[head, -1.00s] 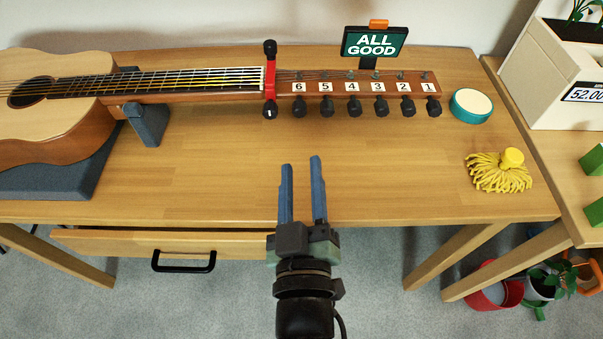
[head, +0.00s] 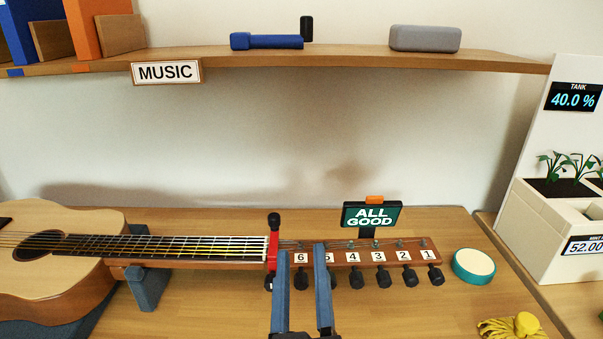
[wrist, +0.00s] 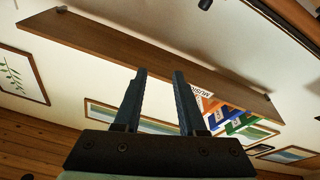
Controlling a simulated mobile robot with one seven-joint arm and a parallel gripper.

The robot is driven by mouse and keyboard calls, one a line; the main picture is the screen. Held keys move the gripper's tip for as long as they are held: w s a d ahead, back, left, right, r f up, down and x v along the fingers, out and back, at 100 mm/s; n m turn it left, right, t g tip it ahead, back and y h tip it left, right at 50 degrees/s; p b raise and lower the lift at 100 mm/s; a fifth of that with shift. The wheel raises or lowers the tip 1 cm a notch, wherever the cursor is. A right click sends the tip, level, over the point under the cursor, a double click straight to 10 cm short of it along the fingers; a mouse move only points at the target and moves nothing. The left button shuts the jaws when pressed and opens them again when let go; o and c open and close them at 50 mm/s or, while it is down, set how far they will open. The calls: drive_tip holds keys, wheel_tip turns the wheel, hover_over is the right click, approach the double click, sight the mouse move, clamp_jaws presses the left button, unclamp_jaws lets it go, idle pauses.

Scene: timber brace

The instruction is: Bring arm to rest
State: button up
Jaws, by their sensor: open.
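My gripper (head: 303,290) is open and empty, its two blue fingers upright and apart at the bottom middle of the head view. In that view the fingers cover part of the guitar's headstock (head: 340,253), including some number labels near 6 and 5. In the wrist view my gripper (wrist: 160,100) points toward the wall and the underside of the shelf (wrist: 130,50), with nothing between the fingers. The guitar (head: 60,260) lies on the bench with its neck in a grey-blue support (head: 148,288). A red clamp (head: 272,249) sits across the neck end.
A green ALL GOOD sign (head: 371,216) stands behind the headstock. A teal-rimmed disc (head: 473,266) and a yellow mop-like thing (head: 515,326) lie at right. A wall shelf (head: 340,59) above holds a blue object (head: 266,41) and a grey box (head: 425,38). A planter unit (head: 560,225) stands far right.

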drive_tip(key=s+r+m+t+p, duration=0.2)
drive_tip(key=r+p, duration=1.1)
drive_tip(key=r, duration=1.5)
drive_tip(key=s+r+m+t+p, duration=0.1)
drive_tip(key=s+r+t+p, duration=0.3)
drive_tip(key=r+p, duration=0.9)
wheel_tip(320, 180, up, 15)
drive_tip(key=shift+m+t, duration=0.3)
drive_tip(key=shift+m, duration=0.1)
drive_tip(key=shift+f, duration=0.1)
